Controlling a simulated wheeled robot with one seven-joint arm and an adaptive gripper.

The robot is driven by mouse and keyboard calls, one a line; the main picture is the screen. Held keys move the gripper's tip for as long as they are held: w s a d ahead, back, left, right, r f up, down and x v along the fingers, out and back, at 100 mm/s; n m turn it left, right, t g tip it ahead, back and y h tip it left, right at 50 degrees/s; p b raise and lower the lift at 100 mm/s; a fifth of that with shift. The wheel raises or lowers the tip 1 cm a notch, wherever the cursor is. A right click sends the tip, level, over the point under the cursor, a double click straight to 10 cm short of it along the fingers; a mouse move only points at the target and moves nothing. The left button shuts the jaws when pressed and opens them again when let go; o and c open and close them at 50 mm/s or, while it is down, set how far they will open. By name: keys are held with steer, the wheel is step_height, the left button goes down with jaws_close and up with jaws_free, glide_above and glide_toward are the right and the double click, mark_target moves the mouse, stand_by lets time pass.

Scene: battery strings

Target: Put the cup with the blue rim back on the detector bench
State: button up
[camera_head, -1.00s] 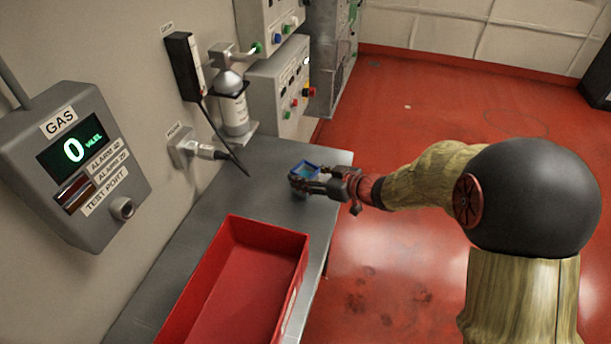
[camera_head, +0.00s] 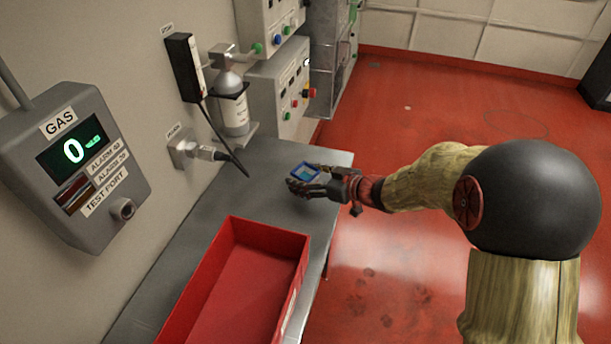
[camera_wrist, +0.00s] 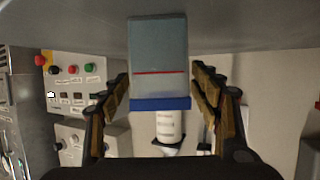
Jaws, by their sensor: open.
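The cup with the blue rim (camera_head: 305,172) is at the far part of the grey detector bench (camera_head: 213,205), near its right edge. In the wrist view, which is upside down, the cup (camera_wrist: 160,50) is pale grey-blue with a thin red line and a blue rim band. Its base meets the grey bench top, and it looks upright. My gripper (camera_head: 309,186) reaches in from the right. In the wrist view its fingers (camera_wrist: 163,88) are spread on both sides of the cup, with gaps visible on each side. The near fingers hide the cup's lower part in the head view.
A red open bin (camera_head: 268,232) stands on the near part of the bench. A gas detector (camera_head: 75,165) hangs on the left wall. A gas cylinder (camera_head: 233,110), a cable plug (camera_head: 205,152) and grey control boxes (camera_head: 275,95) are behind. Bench around the cup is clear.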

steer(key=p+v, duration=0.2)
steer(key=v, duration=1)
steer(key=s+a+r+m+g+h, duration=0.1)
steer(key=s+a+r+g, duration=0.15)
steer(key=s, duration=0.55)
steer(key=s+a+r+m+g+h, duration=0.1)
steer(key=s+a+r+g, duration=0.15)
steer(key=s, duration=0.55)
steer(key=s+d+r+m+t+h, duration=0.1)
steer(key=s+d+r+m+h, duration=0.3)
steer(key=s+d+m+h, duration=0.3)
steer(key=shift+s+d+r, duration=0.3)
steer(key=shift+s+d, duration=0.85)
steer(key=shift+d, duration=0.3)
